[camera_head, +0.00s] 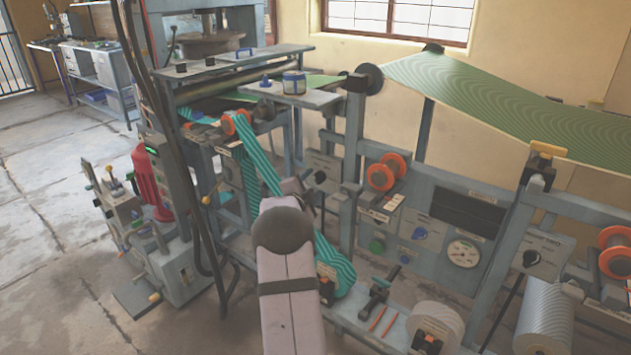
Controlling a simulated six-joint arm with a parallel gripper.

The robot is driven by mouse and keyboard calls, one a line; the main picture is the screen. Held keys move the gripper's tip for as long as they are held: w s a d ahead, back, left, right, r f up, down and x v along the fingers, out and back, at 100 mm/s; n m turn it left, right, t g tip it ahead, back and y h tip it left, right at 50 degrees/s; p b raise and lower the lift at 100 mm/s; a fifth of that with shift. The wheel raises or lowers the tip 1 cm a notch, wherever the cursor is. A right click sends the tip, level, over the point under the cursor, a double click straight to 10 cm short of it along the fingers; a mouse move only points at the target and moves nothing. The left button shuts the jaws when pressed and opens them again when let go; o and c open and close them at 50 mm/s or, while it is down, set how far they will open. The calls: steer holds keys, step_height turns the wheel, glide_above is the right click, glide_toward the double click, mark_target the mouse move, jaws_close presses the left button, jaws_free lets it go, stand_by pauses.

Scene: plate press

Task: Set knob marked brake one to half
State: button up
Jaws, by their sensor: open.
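My arm rises from the bottom centre, and my gripper (312,194) is at its far end, small and partly hidden by the arm. It is open, and nothing shows between its jaws. Just beyond it is a grey panel with a black knob (320,177); I cannot tell whether the gripper touches this knob. Another black knob (531,258) is on a panel at the right.
A teal striped web (258,160) runs down behind my arm to a roll (338,273). Orange spools (381,177) and a gauge (463,253) are right of my gripper. A white roll (436,322) stands at the lower right. Dark cables hang at left; the floor there is partly clear.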

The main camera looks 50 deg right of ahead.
mark_target(317, 181)
steer(key=shift+x, duration=1.95)
steer(key=c, duration=1)
steer(key=shift+c, duration=0.2)
steer(key=shift+f+b, duration=0.2)
steer(key=shift+b, duration=0.35)
